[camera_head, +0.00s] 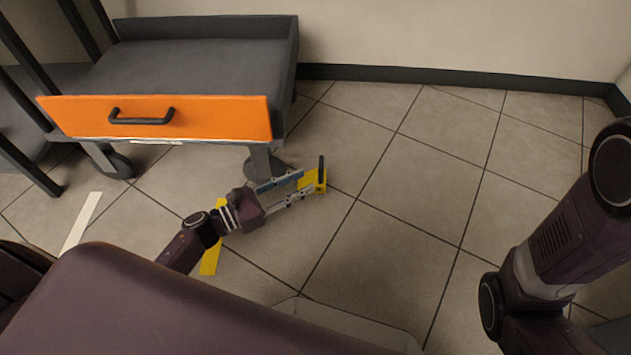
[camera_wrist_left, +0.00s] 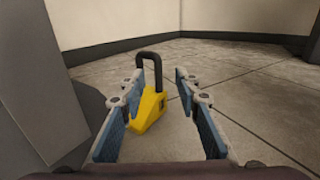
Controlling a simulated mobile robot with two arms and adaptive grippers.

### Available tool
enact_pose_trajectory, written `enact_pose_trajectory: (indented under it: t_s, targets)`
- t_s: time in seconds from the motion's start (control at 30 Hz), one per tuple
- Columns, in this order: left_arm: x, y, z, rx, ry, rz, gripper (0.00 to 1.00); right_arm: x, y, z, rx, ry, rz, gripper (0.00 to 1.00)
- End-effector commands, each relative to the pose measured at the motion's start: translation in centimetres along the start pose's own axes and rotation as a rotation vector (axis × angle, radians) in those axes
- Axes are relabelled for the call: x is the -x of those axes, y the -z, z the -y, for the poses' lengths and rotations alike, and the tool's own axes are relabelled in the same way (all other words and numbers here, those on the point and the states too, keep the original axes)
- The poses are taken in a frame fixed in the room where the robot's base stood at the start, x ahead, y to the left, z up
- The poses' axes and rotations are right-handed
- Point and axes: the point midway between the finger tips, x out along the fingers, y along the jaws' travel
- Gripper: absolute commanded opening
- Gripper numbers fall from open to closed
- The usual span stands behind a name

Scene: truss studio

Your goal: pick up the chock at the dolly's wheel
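The yellow chock (camera_head: 318,177) with a black upright handle lies on the tiled floor, just right of the dolly's front right wheel (camera_head: 262,168). The grey dolly (camera_head: 200,65) has an orange front panel. My left gripper (camera_head: 308,182) is low over the floor and open, its fingers pointing at the chock. In the left wrist view the chock (camera_wrist_left: 148,112) shows between the open fingers (camera_wrist_left: 160,78), nearer the left one. I cannot tell if either finger touches it. My right arm is at the right of the head view; its gripper is out of view.
A grey post-like surface (camera_wrist_left: 45,80) stands close on the left in the left wrist view. Dark metal bars (camera_head: 30,165) stand at the left. A yellow strip (camera_head: 210,258) and a white strip (camera_head: 80,224) mark the floor. The tiles to the right are clear up to the wall.

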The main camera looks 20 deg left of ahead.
Motion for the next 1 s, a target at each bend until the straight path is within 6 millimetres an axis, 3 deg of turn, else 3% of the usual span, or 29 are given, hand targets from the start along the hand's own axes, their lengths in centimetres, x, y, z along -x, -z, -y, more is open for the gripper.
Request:
enact_pose_trajectory:
  t_s: [0.1, 0.3, 0.6, 0.9, 1.0]
  targets:
    - [-1.6, 0.5, -0.3, -0.003, 0.001, 0.003, 0.30, 1.6, 0.5, 0.3, 0.000, 0.000, 0.001, 0.40]
    - [-4.0, 0.3, -0.4, 0.000, 0.000, 0.002, 0.30, 2.8, 0.9, 0.6, 0.000, 0.000, 0.002, 0.40]
    - [-4.5, 0.1, -0.4, 0.001, -0.002, 0.001, 0.30, 2.8, 0.9, 0.6, 0.000, 0.000, 0.001, 0.40]
    - [-4.5, 0.1, -0.4, 0.002, -0.002, 0.000, 0.00, 2.8, 0.9, 0.6, 0.000, 0.000, 0.001, 0.40]
    - [-4.5, 0.1, -0.4, 0.002, -0.002, 0.000, 0.00, 2.8, 0.9, 0.6, 0.000, 0.000, 0.001, 0.40]
